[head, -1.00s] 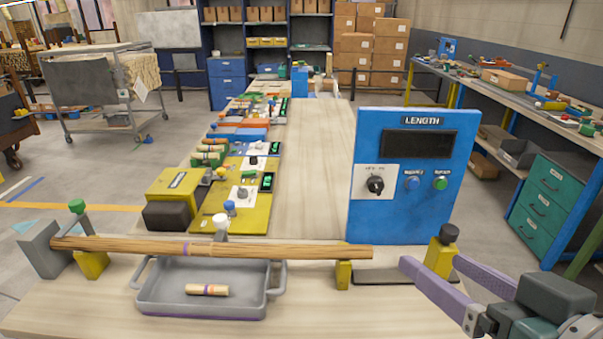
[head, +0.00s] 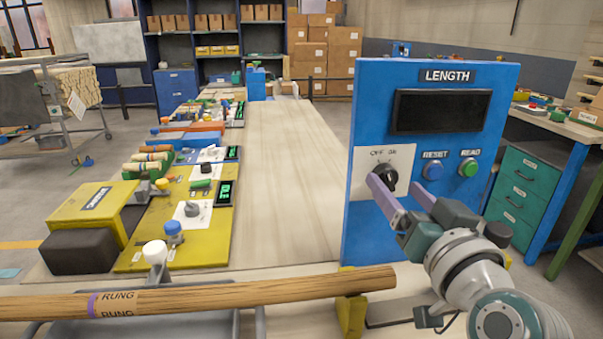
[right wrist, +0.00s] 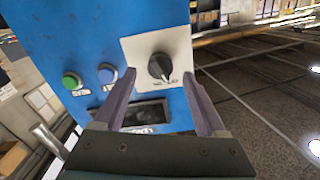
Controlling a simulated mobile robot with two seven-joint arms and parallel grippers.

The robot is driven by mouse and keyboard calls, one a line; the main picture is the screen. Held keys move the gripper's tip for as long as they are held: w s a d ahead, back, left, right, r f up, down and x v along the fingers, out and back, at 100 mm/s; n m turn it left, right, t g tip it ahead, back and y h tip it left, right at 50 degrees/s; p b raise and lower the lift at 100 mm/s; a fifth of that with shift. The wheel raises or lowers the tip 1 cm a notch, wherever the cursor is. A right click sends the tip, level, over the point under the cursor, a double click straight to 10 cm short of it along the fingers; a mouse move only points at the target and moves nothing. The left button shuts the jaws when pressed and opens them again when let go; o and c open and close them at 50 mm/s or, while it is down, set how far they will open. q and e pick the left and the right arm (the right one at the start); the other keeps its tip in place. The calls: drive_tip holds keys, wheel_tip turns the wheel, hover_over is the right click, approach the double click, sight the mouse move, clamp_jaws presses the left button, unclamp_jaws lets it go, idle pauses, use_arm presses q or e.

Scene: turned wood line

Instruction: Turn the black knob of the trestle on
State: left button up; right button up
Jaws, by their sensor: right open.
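The blue LENGTH panel (head: 360,110) stands upright at the right of the bench. Its black knob (head: 384,178) sits on a white plate marked OFF and ON; the left finger partly covers it. I cannot tell clearly which mark the knob points to. My right gripper (head: 396,187) is open in front of the knob, with its purple fingers reaching toward the panel. In the right wrist view, the knob (right wrist: 160,67) shows between and beyond the two fingertips (right wrist: 161,76), apparently untouched. The display (head: 440,111) is dark. My left gripper is out of view.
Beside the knob are a blue RESET button (head: 432,172) and a green READ button (head: 468,168). A wooden rung (head: 250,292) lies across the front. Yellow fixtures (head: 150,240) stand at left; the bench middle (head: 285,190) is bare.

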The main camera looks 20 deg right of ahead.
drive_tip(key=shift+x, duration=1.2)
clamp_jaws()
